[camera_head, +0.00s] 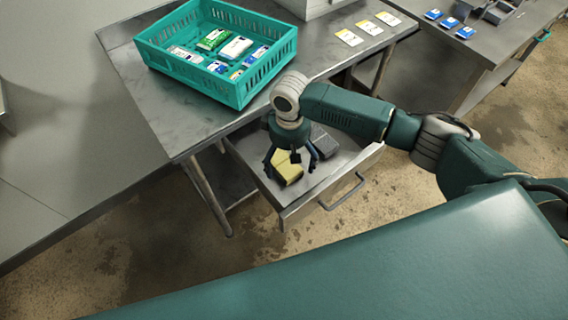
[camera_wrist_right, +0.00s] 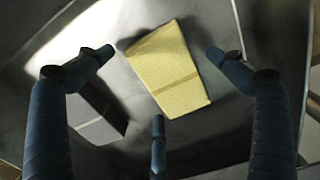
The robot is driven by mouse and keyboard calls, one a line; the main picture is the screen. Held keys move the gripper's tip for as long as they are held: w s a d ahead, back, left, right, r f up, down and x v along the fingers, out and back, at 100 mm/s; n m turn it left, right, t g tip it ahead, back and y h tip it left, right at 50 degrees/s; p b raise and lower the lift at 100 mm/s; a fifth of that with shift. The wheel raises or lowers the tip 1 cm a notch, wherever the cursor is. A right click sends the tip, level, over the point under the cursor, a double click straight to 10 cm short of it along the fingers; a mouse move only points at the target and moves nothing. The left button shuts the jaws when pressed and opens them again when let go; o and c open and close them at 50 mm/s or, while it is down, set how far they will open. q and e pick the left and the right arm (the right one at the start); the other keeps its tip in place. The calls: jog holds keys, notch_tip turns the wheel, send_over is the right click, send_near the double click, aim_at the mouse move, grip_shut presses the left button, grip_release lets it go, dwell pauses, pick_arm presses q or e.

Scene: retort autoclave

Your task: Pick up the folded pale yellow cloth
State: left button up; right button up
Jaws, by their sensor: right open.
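The folded pale yellow cloth (camera_head: 288,169) lies inside an open drawer (camera_head: 292,211) under the metal table. My right gripper (camera_head: 291,168) is above it, pointing down into the drawer, and partly covers it. In the right wrist view the cloth (camera_wrist_right: 168,68) lies between the spread fingers of my right gripper (camera_wrist_right: 155,85). The fingers are open and the cloth is not gripped. Whether any fingertip touches it, I cannot tell. My left gripper is not in view.
A dark grey block (camera_head: 323,140) lies in the drawer beside the cloth. The drawer's front and handle (camera_head: 343,192) stick out. A teal crate (camera_head: 240,92) with several packs stands on the metal table (camera_head: 140,95) above. Cards (camera_head: 369,27) lie at the table's right.

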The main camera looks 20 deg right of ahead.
aim_at(288, 161)
jog(key=c, duration=1.1)
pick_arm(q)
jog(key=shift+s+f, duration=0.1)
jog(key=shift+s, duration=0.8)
pick_arm(e)
jog(key=shift+c, duration=0.2)
jog(key=shift+r, duration=0.15)
jog(key=shift+c, duration=0.2)
jog(key=shift+r, duration=0.6)
pick_arm(q)
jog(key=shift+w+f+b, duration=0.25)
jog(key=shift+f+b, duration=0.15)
jog(key=shift+b, duration=0.05)
pick_arm(e)
notch_tip(288, 161, up, 19)
jog(key=shift+f, duration=0.2)
